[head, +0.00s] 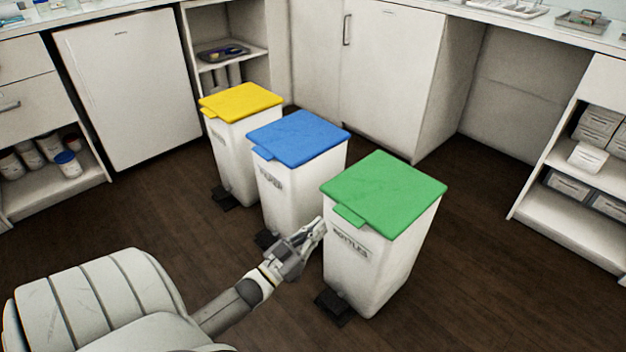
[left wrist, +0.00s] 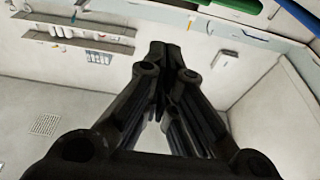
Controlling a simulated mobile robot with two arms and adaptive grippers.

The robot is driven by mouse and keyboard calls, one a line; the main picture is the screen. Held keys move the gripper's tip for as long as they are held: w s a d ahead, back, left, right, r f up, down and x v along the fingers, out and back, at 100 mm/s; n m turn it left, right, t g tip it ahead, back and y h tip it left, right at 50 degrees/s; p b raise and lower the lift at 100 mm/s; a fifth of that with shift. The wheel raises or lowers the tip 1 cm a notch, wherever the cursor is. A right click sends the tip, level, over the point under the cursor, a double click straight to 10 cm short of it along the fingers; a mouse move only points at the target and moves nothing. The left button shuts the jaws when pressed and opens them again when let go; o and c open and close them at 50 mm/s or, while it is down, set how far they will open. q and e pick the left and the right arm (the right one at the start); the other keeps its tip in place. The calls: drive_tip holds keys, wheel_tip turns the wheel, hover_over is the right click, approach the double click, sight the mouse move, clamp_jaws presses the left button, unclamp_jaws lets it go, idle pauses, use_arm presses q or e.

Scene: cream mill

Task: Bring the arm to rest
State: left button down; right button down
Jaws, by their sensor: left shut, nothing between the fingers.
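My left gripper (head: 314,233) is shut and empty. In the head view it is in front of the left side of the white bin with the green lid (head: 384,192), near its "BOTTLES" label. I cannot tell whether it touches the bin. In the left wrist view its dark fingers (left wrist: 165,50) come together at the tips and point up toward the wall and ceiling. My left arm (head: 232,304) reaches in from the lower left. My right gripper is not in view.
A blue-lidded bin (head: 298,135) and a yellow-lidded bin (head: 241,101) stand in a row behind the green one. Each has a black foot pedal. White cabinets and open shelves (head: 590,215) line the walls. Dark wooden floor (head: 480,290) is clear at the right front.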

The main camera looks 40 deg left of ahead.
use_arm(q)
drive_tip(key=shift+s+f, duration=0.25)
drive_tip(key=shift+s, duration=0.3)
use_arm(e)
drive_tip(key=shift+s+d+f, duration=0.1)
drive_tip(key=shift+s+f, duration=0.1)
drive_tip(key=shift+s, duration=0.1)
